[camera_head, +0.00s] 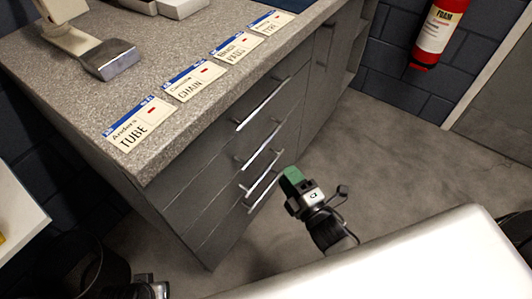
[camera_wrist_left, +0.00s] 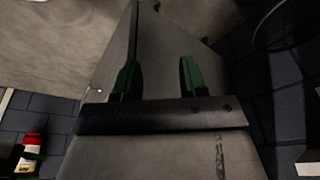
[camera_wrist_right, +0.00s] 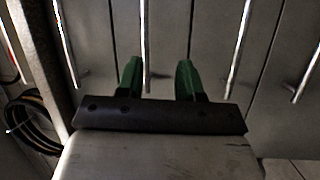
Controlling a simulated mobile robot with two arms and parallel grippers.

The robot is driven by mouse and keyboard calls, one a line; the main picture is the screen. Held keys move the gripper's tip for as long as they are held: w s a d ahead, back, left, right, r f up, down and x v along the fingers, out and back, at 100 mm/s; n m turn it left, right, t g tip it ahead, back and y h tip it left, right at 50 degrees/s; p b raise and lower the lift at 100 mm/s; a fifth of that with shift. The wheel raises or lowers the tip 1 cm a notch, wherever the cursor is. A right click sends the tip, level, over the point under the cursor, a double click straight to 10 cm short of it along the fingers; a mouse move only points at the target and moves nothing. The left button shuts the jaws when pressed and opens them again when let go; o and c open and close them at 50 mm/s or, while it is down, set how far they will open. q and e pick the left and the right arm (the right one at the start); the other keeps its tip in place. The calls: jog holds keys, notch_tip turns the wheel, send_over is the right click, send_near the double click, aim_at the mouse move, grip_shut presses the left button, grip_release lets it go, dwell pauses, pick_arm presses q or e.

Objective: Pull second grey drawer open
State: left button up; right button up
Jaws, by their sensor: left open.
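The grey drawer unit (camera_head: 190,195) stands under the speckled worktop, its shut drawer fronts stacked with silver bar handles. The second handle from the top (camera_head: 259,143) shows in the head view. My right gripper (camera_head: 290,178) is in front of the lower handles, its green fingers toward the drawer fronts. In the right wrist view, its fingers (camera_wrist_right: 158,75) are apart, and one bar handle (camera_wrist_right: 147,45) appears between them, nearer the left finger; contact cannot be told. My left gripper (camera_wrist_left: 157,75) is open and empty, with a flat grey surface beyond it.
The worktop (camera_head: 200,50) carries label cards (camera_head: 140,122) and a metal-ended tool (camera_head: 108,58). A fire extinguisher (camera_head: 437,30) hangs on the dark block wall. A dark bin (camera_head: 95,270) stands at lower left. Bare floor (camera_head: 385,150) lies right of the drawers.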

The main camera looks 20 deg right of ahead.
aim_at(266, 141)
jog(key=shift+n+t+y, duration=0.3)
jog(key=shift+n, duration=0.2)
jog(key=x, duration=0.3)
jog(key=r+x, duration=0.1)
jog(key=x, duration=0.3)
jog(key=b+x, duration=0.1)
jog(key=x, duration=0.3)
jog(key=shift+s+a+r, duration=0.1)
jog(key=shift+s+r, duration=0.1)
jog(key=shift+r, duration=0.1)
pick_arm(q)
jog(key=v, duration=0.4)
jog(key=shift+r, duration=0.35)
jog(key=shift+f, duration=0.1)
pick_arm(e)
grip_shut()
